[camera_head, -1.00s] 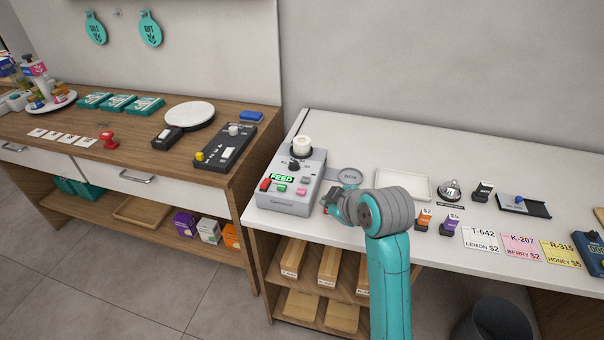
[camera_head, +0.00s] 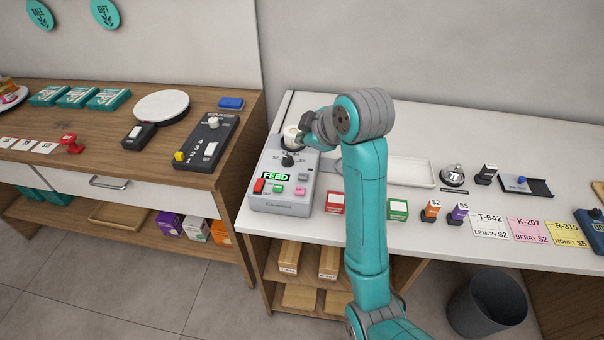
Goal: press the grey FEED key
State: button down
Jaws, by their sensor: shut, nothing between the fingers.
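The label machine (camera_head: 283,204) stands at the left end of the white counter. A green-lit FEED sign (camera_head: 276,177) shows on its sloping front. Around it are a red key (camera_head: 259,186), a green key (camera_head: 277,190), a pink key (camera_head: 300,191) and a small pale key (camera_head: 303,177). I cannot read the key markings or tell for sure which is the grey one. My gripper (camera_head: 303,140) is shut and empty at the machine's back, beside the white roll (camera_head: 291,136) and above the keys. Whether it touches the roll is unclear.
A black knob (camera_head: 288,159) stands up between the roll and the keys. Red (camera_head: 335,202) and green (camera_head: 397,209) boxes stand right of the machine, with a white tray (camera_head: 405,172) behind. The wooden counter (camera_head: 110,150) is left, across a gap.

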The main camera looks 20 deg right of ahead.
aim_at(304, 177)
jog(key=shift+f, duration=4.4)
jog(key=shift+f, duration=0.4)
jog(key=shift+f, duration=0.4)
jog(key=shift+r, duration=0.85)
jog(key=shift+r, duration=2.5)
